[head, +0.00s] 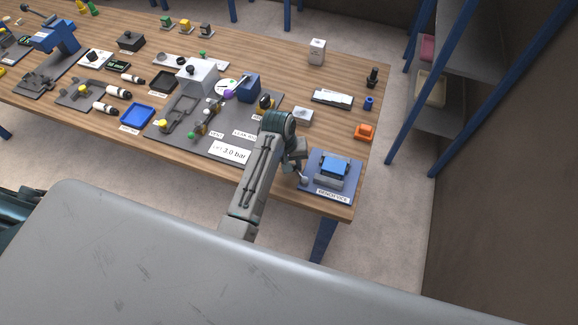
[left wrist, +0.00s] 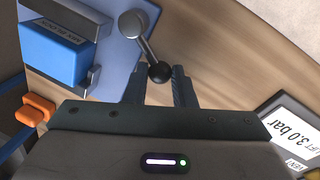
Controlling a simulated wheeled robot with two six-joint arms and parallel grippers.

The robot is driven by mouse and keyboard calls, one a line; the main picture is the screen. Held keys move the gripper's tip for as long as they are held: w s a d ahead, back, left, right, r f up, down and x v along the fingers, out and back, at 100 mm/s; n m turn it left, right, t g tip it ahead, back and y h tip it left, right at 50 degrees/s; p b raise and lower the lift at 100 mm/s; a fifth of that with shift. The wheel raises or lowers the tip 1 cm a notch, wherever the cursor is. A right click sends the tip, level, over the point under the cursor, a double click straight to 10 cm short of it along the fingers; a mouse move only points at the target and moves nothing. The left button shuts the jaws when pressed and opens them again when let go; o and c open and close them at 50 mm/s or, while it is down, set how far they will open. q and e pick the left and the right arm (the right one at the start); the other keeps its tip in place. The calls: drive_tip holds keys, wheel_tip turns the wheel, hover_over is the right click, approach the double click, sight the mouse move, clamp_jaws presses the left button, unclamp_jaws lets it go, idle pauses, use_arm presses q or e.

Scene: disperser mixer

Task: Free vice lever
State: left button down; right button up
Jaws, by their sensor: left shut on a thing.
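The bench vice (head: 334,171) sits on a blue base plate (head: 346,187) at the table's front right corner. A blue block (left wrist: 55,52) is between its grey jaws. The vice lever (left wrist: 146,45) is a metal rod with a grey ball at one end and a black knob (left wrist: 159,72) at the other. My left gripper (left wrist: 160,82) is shut on the black knob, with one finger on each side of it. In the head view the left gripper (head: 298,167) is at the left side of the vice, partly hidden by its own wrist. My right gripper is not in view.
An orange part (head: 364,132) lies behind the vice. A grey mat (head: 205,143) with a 3.0 bar sign (head: 231,152) and several fittings lies to the left. A shelf rack (head: 455,70) stands right of the table. Bare wood lies around the vice plate.

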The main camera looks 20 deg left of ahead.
use_arm(q)
drive_tip(key=shift+w+d+m+g, duration=0.15)
drive_tip(key=shift+w+d+m, duration=0.15)
drive_tip(key=shift+m, duration=0.55)
drive_tip(key=shift+w+d+m+g, duration=0.2)
drive_tip(key=shift+w+d+m, duration=0.15)
drive_tip(key=shift+m, duration=0.45)
drive_tip(key=shift+w+d+m+g, duration=0.15)
drive_tip(key=shift+w+d+m, duration=0.15)
drive_tip(key=shift+m, duration=0.55)
drive_tip(key=c, duration=1.2)
unclamp_jaws()
drive_tip(key=shift+c, duration=0.2)
drive_tip(key=shift+r, duration=0.1)
